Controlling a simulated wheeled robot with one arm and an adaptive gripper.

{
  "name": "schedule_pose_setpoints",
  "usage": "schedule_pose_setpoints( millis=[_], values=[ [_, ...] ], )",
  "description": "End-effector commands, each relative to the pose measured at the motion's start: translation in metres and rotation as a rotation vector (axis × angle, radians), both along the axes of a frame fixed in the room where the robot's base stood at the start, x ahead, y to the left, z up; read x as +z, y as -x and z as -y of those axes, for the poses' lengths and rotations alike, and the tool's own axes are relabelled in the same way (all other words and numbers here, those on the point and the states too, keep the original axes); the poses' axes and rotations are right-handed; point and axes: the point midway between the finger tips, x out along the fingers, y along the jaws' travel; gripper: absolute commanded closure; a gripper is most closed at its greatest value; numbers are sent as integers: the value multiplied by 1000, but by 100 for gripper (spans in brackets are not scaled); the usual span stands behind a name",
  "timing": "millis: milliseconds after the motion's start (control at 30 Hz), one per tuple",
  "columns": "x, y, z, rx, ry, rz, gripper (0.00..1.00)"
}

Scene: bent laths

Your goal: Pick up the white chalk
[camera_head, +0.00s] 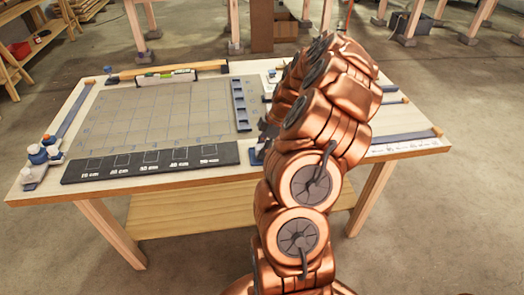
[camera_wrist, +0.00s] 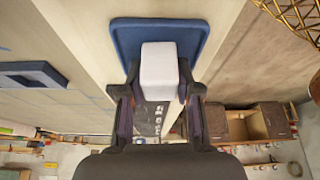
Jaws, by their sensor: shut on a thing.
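The white chalk (camera_wrist: 158,68) is a pale block between the two dark fingers of my gripper (camera_wrist: 158,84) in the wrist view. The fingers are shut on its sides. Behind it is a blue tray (camera_wrist: 124,34) with a raised rim; I cannot tell whether the chalk touches it. In the head view my arm covers the chalk and most of the gripper.
The wooden table (camera_head: 120,195) bears a grey gridded mat (camera_head: 160,110), a dark marked strip (camera_head: 150,164), and a blue compartment holder (camera_head: 241,106). Small white and blue bottles (camera_head: 38,155) stand at the left corner. A dark lath (camera_head: 405,137) lies at right.

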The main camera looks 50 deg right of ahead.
Motion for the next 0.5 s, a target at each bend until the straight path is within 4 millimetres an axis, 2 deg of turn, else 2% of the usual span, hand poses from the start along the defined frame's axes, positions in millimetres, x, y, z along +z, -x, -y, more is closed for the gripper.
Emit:
schedule_pose_setpoints(
  millis=[33, 100, 500],
  values=[
    [0, 0, 0, 0, 0, 0, 94],
    [0, 0, 0, 0, 0, 0, 100],
    [4, -1, 0, 0, 2, 1, 100]
  ],
)
